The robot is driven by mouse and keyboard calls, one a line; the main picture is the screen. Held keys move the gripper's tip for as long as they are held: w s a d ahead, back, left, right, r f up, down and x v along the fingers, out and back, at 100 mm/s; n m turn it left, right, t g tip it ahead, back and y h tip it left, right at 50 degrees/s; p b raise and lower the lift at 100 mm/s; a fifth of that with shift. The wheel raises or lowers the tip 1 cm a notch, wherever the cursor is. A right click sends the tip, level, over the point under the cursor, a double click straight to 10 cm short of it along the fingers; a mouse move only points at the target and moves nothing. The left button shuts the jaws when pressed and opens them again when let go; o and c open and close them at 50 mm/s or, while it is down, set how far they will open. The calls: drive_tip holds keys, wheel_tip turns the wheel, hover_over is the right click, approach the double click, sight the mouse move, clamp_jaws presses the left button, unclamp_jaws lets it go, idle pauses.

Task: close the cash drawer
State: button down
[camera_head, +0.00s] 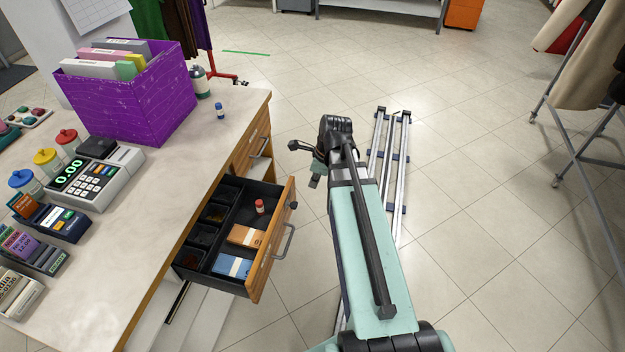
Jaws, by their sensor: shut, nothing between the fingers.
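The cash drawer (284,238) sticks out open from the right side of the counter. It has a wooden front with a metal handle and a black tray inside. An orange-brown bundle, a blue bundle and a small red-capped bottle (259,207) lie in its compartments. My gripper (315,182) is shut and empty, at the end of my pale green arm. In the picture it is to the right of the drawer's far front corner, apart from the drawer. Its height relative to the drawer front is hard to tell.
The counter (150,222) carries a cash register (97,178), a purple file box (135,105), card terminals and lidded jars. Metal rails (401,150) lie on the floor beyond my arm. A clothes rack with garments stands at right. The tiled floor between is clear.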

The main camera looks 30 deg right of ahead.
drive_tip(key=w+a+f+p, duration=0.1)
drive_tip(key=w+a+f, duration=0.3)
drive_tip(key=f, duration=0.3)
drive_tip(key=shift+a+f+p, duration=0.25)
drive_tip(key=shift+f+p, duration=0.05)
drive_tip(key=shift+f, duration=0.1)
idle(0.3)
